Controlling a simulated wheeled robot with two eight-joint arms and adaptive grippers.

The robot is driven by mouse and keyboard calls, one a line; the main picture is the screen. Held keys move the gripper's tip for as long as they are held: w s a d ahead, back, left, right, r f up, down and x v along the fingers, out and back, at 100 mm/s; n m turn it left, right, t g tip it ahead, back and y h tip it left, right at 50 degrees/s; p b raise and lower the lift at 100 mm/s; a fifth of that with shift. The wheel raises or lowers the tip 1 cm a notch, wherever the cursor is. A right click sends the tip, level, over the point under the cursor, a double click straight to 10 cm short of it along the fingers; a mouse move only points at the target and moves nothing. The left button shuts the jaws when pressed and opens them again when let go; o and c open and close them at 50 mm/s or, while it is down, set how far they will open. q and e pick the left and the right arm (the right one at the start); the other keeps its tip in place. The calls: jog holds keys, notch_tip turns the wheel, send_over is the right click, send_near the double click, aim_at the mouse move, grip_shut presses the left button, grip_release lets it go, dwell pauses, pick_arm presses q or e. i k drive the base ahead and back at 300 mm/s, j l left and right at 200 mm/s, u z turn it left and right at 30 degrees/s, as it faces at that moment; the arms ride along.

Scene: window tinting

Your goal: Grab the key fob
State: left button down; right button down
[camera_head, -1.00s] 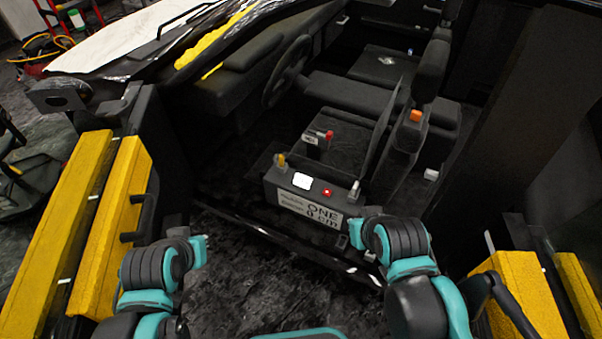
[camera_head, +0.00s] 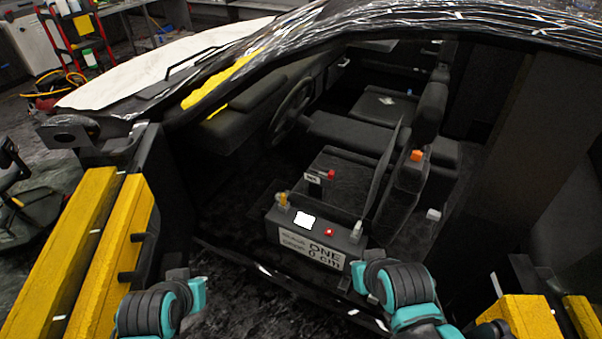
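I cannot make out a key fob for certain. A small pale object (camera_head: 387,99) lies on the far seat inside the car, too small to name. My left gripper (camera_head: 197,289) is at the lower left, outside the open car door. My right gripper (camera_head: 357,276) is at the lower middle, close to the front right of a dark box (camera_head: 312,252) marked "ONE 0 cm". Nothing shows held in either gripper, but their fingers are too small and hidden to tell open from shut.
The box in the doorway carries knobs and a red button. The steering wheel (camera_head: 291,104) and dark seats (camera_head: 428,118) are behind it. Yellow padded panels (camera_head: 112,255) stand at left, and a dark pillar (camera_head: 510,140) at right. The floor in front of the sill is clear.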

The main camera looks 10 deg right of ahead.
aim_at(356, 230)
jog(key=i+z, duration=0.15)
jog(key=i, duration=0.2)
jog(key=i+j+z, duration=0.1)
jog(key=i, duration=0.25)
jog(key=k+j+z, duration=0.1)
jog(key=z, duration=1.3)
jog(key=k, duration=0.1)
